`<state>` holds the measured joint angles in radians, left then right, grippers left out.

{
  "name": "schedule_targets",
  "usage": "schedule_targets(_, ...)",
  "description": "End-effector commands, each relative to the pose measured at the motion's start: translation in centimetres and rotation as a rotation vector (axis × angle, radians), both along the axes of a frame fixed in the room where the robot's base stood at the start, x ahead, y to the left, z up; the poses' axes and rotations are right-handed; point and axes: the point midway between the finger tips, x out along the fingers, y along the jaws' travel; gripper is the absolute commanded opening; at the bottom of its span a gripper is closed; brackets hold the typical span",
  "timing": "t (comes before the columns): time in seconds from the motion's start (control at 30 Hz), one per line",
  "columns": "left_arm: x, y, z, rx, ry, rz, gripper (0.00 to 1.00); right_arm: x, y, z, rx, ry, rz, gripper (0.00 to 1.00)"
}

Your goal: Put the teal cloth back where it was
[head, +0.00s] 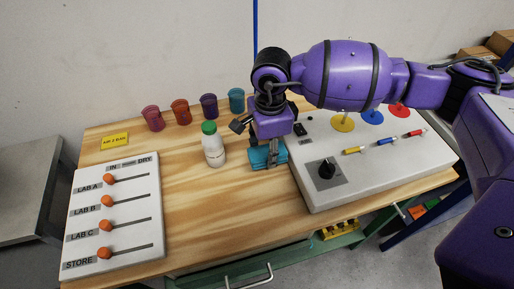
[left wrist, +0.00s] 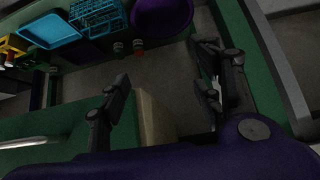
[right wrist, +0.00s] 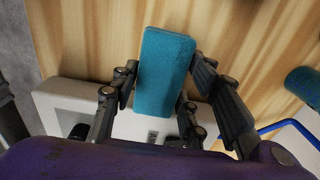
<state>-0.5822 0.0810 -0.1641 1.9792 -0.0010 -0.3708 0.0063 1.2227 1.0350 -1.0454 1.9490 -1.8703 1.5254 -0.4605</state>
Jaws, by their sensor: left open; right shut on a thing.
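The teal cloth (head: 262,158) is a folded block at the middle of the wooden table, beside the left edge of the white control box. My right gripper (head: 272,150) reaches down from above and is shut on it. In the right wrist view the teal cloth (right wrist: 165,70) sits between the two fingers of my right gripper (right wrist: 162,85), with wood grain beyond it. I cannot tell whether the cloth touches the table. My left gripper (left wrist: 162,88) shows only in the left wrist view. It is open, its fingers wide apart, with a pale block-like surface low between them.
A white bottle with a green cap (head: 212,145) stands just left of the cloth. Several coloured cups, including a teal one (head: 236,100), line the back. The white control box (head: 370,165) is at right, a slider panel (head: 115,215) at left. Bare wood (head: 225,215) lies in front.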

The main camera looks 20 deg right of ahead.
Motion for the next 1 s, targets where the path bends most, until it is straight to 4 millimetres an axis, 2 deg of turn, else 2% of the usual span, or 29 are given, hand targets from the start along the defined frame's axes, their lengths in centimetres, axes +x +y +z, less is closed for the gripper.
schedule_targets(0.17,0.0,0.0,0.0,0.000,0.000,0.000,0.60,0.8,-0.1,-1.1,-0.001,0.002,0.000,0.13)
schedule_targets(0.37,0.1,0.0,0.1,0.001,-0.002,0.001,0.60,0.6,-0.1,-3.8,0.000,0.002,-0.001,0.13)
schedule_targets(0.63,0.0,0.0,0.0,0.001,-0.001,0.001,0.60,0.6,-0.1,-4.0,0.000,0.001,0.000,0.13)
schedule_targets(0.67,0.1,0.0,0.0,0.001,-0.002,0.001,0.60,0.6,-0.1,-4.0,0.000,0.001,0.000,0.45)
schedule_targets(0.7,0.1,0.0,0.0,0.001,-0.002,0.001,0.60,0.6,-0.1,-4.0,0.000,0.001,0.000,0.51)
schedule_targets(0.8,0.1,0.0,0.0,0.001,-0.002,0.001,0.60,0.6,-0.1,-4.0,0.000,0.001,0.000,0.60)
schedule_targets(1.0,0.1,0.0,0.0,0.001,-0.002,0.001,0.60,0.6,-0.1,-3.9,0.000,0.001,0.000,0.60)
